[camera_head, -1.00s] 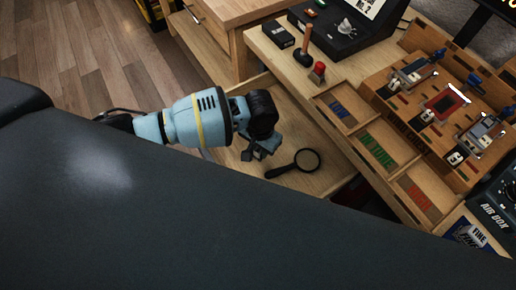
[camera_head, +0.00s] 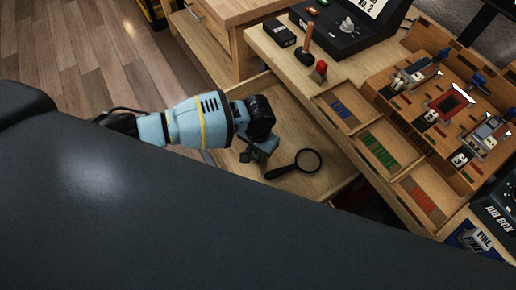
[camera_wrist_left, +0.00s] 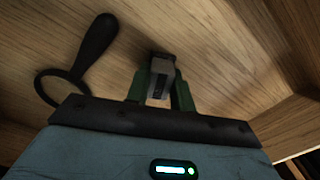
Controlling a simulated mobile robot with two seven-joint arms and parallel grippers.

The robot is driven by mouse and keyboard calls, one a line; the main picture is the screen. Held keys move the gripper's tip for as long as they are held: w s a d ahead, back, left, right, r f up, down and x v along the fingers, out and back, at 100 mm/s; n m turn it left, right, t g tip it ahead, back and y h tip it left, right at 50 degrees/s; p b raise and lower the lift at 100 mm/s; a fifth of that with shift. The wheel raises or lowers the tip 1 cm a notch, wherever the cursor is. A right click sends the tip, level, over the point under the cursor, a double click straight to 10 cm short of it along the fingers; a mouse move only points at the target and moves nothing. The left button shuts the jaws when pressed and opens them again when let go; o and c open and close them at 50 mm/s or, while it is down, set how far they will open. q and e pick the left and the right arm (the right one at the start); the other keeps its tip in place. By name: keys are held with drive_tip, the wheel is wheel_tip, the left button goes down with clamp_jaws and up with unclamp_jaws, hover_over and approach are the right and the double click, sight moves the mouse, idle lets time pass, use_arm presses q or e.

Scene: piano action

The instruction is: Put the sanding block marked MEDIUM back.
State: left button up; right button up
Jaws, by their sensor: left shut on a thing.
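My left gripper (camera_head: 258,152) is low inside an open wooden drawer (camera_head: 325,181), left of a black magnifying glass (camera_head: 308,161). In the left wrist view the gripper (camera_wrist_left: 160,92) is shut on a small grey block with a dark end (camera_wrist_left: 161,71). No marking can be read on it, so I cannot tell whether it is the MEDIUM block. The drawer floor lies just behind it; I cannot tell whether the block touches it. My right gripper is not in view.
The bench holds compartments with blue strips (camera_head: 343,108), green strips (camera_head: 380,150) and red strips (camera_head: 423,201). A small box marked FINE (camera_head: 478,240) sits at lower right. A hammer (camera_head: 306,43) and a red-topped item (camera_head: 320,71) stand above the drawer. The magnifying glass lies close to the gripper.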

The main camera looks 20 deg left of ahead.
use_arm(q)
drive_tip(key=o, duration=1)
drive_tip(key=shift+c, duration=0.2)
wheel_tip(320, 180, up, 12)
drive_tip(key=p, duration=0.2)
drive_tip(key=shift+r, duration=0.15)
